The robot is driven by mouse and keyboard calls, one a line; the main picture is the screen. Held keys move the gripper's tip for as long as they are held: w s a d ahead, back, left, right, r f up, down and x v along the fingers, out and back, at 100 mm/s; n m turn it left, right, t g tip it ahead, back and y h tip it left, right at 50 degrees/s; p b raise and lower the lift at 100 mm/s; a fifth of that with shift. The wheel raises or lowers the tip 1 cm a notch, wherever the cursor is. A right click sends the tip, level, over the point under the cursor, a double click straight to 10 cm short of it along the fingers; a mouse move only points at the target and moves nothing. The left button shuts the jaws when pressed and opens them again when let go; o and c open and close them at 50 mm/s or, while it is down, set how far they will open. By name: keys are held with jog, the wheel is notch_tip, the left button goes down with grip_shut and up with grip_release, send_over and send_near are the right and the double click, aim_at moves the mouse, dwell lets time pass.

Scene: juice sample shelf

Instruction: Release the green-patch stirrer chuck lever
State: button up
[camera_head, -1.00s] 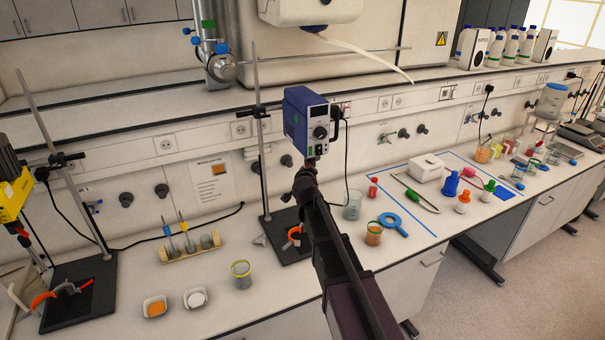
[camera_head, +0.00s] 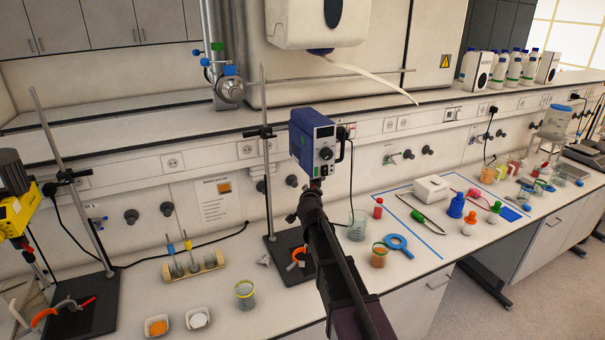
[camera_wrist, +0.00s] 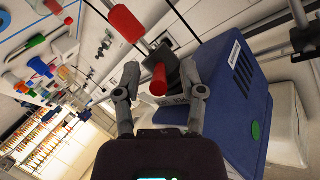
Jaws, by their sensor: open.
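The blue stirrer (camera_head: 314,142) is clamped on a stand (camera_head: 268,170) above the bench. In the wrist view its blue housing (camera_wrist: 236,85) fills the right side and bears a round green patch (camera_wrist: 255,131). A red-ended lever (camera_wrist: 158,80) points toward the wrist camera beside the housing. My gripper (camera_wrist: 160,74) is open, with one finger on each side of the red end; I cannot tell whether either touches it. In the head view my gripper (camera_head: 312,190) is just below the stirrer, and the lever is hidden there.
Another red cylinder (camera_wrist: 125,22) shows near the top of the wrist view. A yellow stirrer (camera_head: 17,214) stands at far left. A test-tube rack (camera_head: 193,267), beaker (camera_head: 245,294) and white dishes (camera_head: 198,318) are left of my arm.

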jog(key=shift+s+d+f, duration=0.1)
jog(key=shift+s+f, duration=0.1)
jog(key=shift+f, duration=0.2)
jog(key=s+d+f+n+g+b, duration=0.2)
jog(key=s+d+f+g+b, duration=0.15)
jog(key=s+f, duration=0.45)
jog(key=s+d+f+n+g+b, duration=0.2)
jog(key=s+f+g+b, duration=0.25)
jog(key=s+f, duration=0.45)
jog(key=s+f+n+g+y+b, duration=0.1)
jog(key=s+f+n+g+b, duration=0.2)
jog(key=s, duration=0.6)
jog(key=s+d+f+n+g+b, duration=0.1)
jog(key=s+f+n+g+b, duration=0.1)
jog(key=s+f, duration=0.4)
jog(key=s+g, duration=0.1)
jog(key=s, duration=0.2)
jog(key=shift+s+n+y+b, duration=0.2)
jog(key=shift+n+y+b, duration=0.2)
jog(key=shift+d, duration=0.15)
